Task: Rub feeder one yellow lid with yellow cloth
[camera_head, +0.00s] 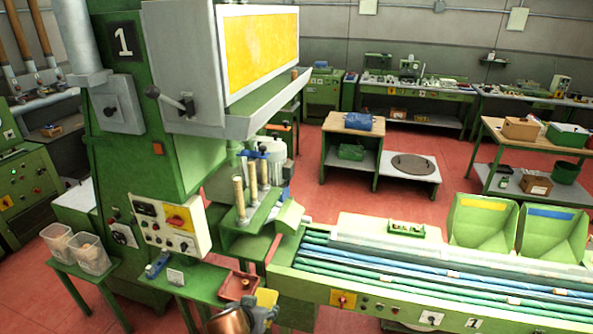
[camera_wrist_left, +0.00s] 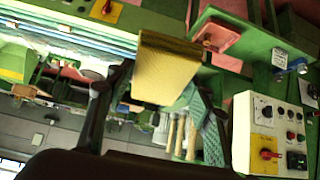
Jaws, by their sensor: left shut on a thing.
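Feeder one is the tall green machine with a "1" plate (camera_head: 123,40) at the left of the head view. Its yellow lid (camera_head: 262,50) is a large panel in a light frame, high on the machine's front. My left gripper (camera_head: 265,309) is low in the head view, well below the lid and apart from it. It is shut on the yellow cloth (camera_head: 267,297). In the left wrist view the cloth (camera_wrist_left: 165,68) hangs between the two dark fingers and hides part of what is behind it. My right gripper is in neither view.
A control panel (camera_head: 172,226) and a small green shelf with a red tray (camera_head: 238,286) are beside the gripper. A green conveyor (camera_head: 420,285) runs to the right with green bins (camera_head: 483,225). Two clear tubs (camera_head: 93,255) stand at the left.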

